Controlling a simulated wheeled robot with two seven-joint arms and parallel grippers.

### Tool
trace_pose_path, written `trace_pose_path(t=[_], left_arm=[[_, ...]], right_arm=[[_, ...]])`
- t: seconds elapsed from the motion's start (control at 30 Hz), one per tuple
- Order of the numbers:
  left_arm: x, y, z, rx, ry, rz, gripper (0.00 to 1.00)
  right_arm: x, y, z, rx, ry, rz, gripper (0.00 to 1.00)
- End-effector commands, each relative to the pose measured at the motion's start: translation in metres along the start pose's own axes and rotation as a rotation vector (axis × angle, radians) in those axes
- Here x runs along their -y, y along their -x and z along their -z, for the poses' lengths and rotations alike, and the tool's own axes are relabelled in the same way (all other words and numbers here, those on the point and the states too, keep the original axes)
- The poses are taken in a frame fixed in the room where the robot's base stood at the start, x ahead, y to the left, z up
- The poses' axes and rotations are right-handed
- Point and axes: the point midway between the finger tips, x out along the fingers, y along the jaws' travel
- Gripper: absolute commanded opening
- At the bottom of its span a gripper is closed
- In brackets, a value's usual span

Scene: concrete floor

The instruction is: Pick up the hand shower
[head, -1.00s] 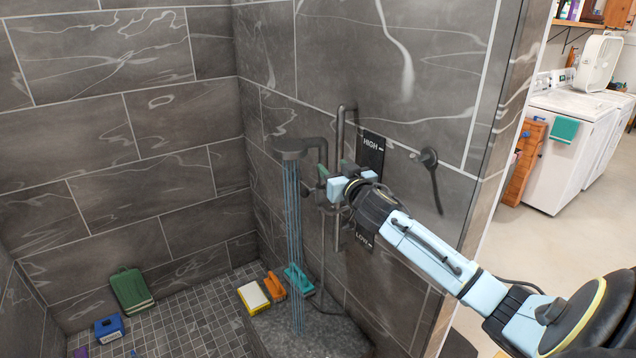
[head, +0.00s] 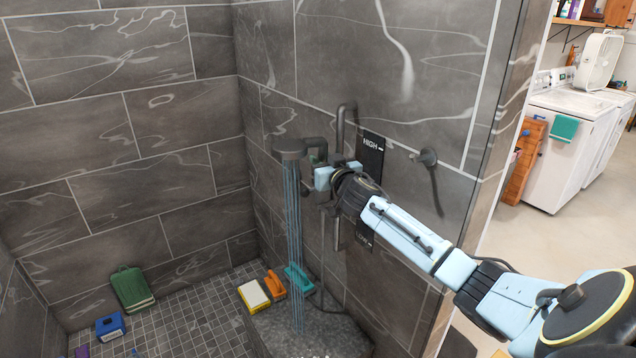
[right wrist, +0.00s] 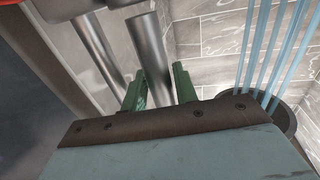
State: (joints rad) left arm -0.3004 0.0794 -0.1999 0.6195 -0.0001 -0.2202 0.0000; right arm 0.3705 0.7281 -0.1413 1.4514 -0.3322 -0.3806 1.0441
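The hand shower (head: 291,147) is a dark grey head on a bent pipe, high on the right tiled wall. Thin blue water streams fall from it. The right wrist view shows its round dark head (right wrist: 284,122) at the right. My right gripper (head: 316,162) is at the handle just right of the head, and its body hides part of it. In the right wrist view the two green fingers (right wrist: 160,88) stand apart, with a grey tube (right wrist: 149,50) between them. A small gap shows beside the right finger. My left gripper is not in view.
A dark wall bar (head: 341,125), a HIGH/LOW panel (head: 373,152) and a wall knob (head: 428,157) are close to my right arm. Sponges and brushes (head: 254,296) lie on the shower floor.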

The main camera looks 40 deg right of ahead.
Motion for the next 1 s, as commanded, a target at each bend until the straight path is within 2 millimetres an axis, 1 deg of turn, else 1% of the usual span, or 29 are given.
trace_pose_path(t=[0.03,0.2,0.67,0.77,0.87,1.0], left_arm=[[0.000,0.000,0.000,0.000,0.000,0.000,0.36],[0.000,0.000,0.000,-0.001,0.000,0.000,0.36],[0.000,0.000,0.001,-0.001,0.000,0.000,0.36],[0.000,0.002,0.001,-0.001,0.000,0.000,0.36],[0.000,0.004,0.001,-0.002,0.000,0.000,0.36],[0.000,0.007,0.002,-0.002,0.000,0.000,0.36]], right_arm=[[0.000,0.000,0.000,0.000,0.000,0.000,0.22],[0.000,0.000,0.000,0.000,0.000,0.000,0.00],[0.000,0.000,0.003,-0.003,0.000,0.000,0.00],[0.000,0.000,0.009,-0.005,0.001,0.001,0.00],[0.000,0.000,0.021,-0.007,0.001,0.001,0.00],[-0.001,0.000,0.044,-0.008,0.001,0.000,0.00]])
